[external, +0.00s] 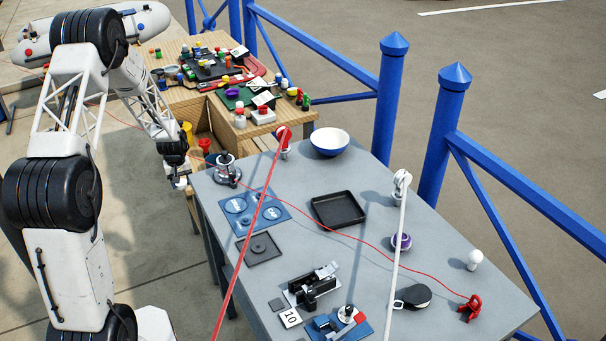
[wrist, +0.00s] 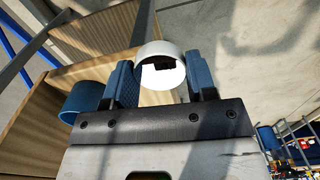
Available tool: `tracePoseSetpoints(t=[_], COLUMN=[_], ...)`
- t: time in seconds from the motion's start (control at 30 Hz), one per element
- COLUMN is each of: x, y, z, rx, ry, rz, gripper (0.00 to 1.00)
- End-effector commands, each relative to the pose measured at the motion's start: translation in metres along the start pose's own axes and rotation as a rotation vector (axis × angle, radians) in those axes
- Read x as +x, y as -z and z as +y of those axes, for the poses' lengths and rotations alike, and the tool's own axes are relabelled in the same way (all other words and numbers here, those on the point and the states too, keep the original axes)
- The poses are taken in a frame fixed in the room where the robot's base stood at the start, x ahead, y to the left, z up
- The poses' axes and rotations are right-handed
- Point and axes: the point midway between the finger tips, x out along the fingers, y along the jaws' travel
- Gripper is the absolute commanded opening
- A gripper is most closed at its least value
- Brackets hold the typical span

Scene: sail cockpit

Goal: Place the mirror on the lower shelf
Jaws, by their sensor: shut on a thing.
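My gripper (external: 181,180) hangs beside the open side of the wooden bench, just left of the grey table. In the wrist view my gripper (wrist: 161,80) has its blue-padded fingers closed on a round white-rimmed thing (wrist: 162,50), which seems to be the mirror. Its pale disc face shows between the fingers.
A blue cylinder (wrist: 86,102) stands by the left finger. A yellow item (external: 187,129) and a red item (external: 205,145) are at the bench's open side. The grey table (external: 300,245) holds a bowl (external: 330,142), a black tray (external: 338,209) and ropes. Blue railings stand behind.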

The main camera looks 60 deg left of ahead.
Motion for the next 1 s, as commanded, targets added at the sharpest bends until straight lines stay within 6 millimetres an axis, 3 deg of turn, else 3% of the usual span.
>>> tracePoseSetpoints(t=[0.7,1.0], x=[0.01,0.013], y=[0.095,0.12], z=[0.042,0.053], rx=[0.0,0.0], ry=[0.0,0.0], rz=[0.001,0.001], gripper=[0.28,0.28])
